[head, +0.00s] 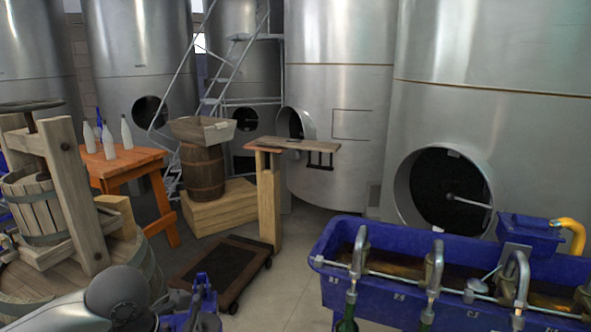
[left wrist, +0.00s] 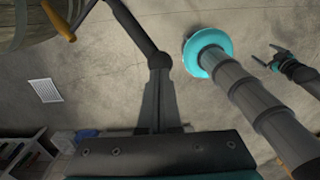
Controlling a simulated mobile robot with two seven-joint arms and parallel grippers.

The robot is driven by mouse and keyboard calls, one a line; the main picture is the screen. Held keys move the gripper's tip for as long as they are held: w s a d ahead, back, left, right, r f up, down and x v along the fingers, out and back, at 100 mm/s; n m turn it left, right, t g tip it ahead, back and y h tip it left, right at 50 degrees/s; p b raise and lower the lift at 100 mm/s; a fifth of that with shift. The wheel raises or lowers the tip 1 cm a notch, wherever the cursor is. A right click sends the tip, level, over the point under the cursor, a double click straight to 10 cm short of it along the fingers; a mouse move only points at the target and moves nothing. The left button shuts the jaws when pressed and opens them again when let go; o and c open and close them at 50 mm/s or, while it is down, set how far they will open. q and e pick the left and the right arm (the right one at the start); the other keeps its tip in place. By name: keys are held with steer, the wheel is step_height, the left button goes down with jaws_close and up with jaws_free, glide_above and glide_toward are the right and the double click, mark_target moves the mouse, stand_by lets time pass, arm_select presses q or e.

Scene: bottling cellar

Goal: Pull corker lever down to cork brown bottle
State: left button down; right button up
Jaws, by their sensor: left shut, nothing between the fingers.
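In the left wrist view my left gripper (left wrist: 160,80) points up the picture from its dark palm; its fingers are shut with nothing between them. A dark bar (left wrist: 130,30) with a round end comes down from the top to near the fingertips; I cannot tell whether they touch. An orange grip (left wrist: 60,22) on another dark bar shows at upper left. My right gripper (left wrist: 268,57) seems to be the dark pronged shape at right, prongs apart and empty. In the head view a blue part (head: 203,290) stands beside my grey arm. I cannot make out a brown bottle or the whole corker.
A blue filling trough (head: 400,260) with metal spouts fills the lower right, a green bottle (head: 347,312) below it. A wooden press (head: 75,200) stands at left. Pale bottles (head: 108,142) stand on an orange table (head: 125,165). A low dark trolley (head: 225,268) is on the floor.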

arm_select(q)
steer(key=shift+f, duration=0.1)
stand_by(0.3)
steer(key=shift+s+d+f+b, duration=0.1)
steer(key=shift+s+f+b, duration=0.15)
steer(key=shift+f+b, duration=0.4)
steer(key=shift+s+f+b, duration=0.25)
steer(key=shift+f+b, duration=0.25)
steer(key=shift+f, duration=0.15)
steer(key=shift+f, duration=0.1)
steer(key=shift+s+f+b, duration=0.15)
steer(key=shift+f+b, duration=0.85)
steer(key=shift+b, duration=0.05)
steer(key=shift+f, duration=0.25)
steer(key=shift+s+d+f+b, duration=0.1)
steer(key=shift+s+f+b, duration=0.1)
steer(key=shift+f+b, duration=0.5)
steer(key=shift+s+f+b, duration=0.15)
steer(key=shift+f+b, duration=0.5)
